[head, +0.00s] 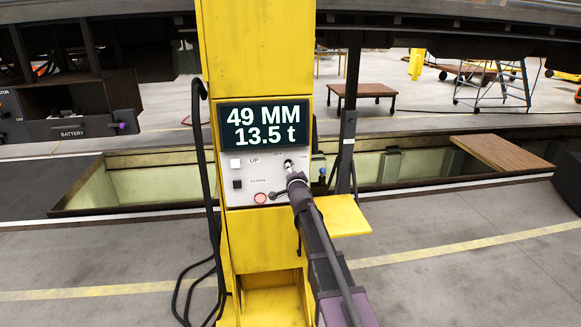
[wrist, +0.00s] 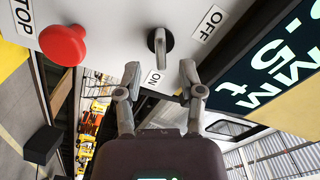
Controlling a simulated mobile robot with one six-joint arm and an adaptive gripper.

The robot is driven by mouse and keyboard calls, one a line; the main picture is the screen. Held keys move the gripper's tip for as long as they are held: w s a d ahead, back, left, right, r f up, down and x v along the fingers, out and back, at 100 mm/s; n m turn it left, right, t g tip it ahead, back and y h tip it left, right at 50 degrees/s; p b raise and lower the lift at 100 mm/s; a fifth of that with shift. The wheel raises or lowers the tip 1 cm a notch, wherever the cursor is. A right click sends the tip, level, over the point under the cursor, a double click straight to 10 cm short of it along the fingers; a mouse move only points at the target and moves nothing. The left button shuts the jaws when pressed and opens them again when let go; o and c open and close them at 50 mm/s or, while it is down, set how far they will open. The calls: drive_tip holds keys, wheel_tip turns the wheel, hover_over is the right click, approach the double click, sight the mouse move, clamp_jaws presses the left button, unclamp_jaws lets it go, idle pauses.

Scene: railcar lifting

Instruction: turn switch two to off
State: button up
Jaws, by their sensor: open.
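A rotary switch (wrist: 160,45) with a dark base and pale bar handle is on the grey control panel (wrist: 110,30). Its handle runs up and down in the wrist view, lower end near the ON label (wrist: 153,78). The OFF label (wrist: 207,22) is at its upper right. No number two is readable. In the head view my gripper (head: 294,178) is at the panel, just below the switch (head: 288,164) and partly covering that area.
A red STOP button (wrist: 63,45) is left of the switch. The yellow column (head: 255,50) carries a display (head: 264,125) reading 49 MM, 13.5 t, and UP (head: 236,163) and DOWN (head: 238,184) buttons. A black cable (head: 205,180) hangs at its left.

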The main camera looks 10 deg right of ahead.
drive_tip(key=shift+w, duration=2.2)
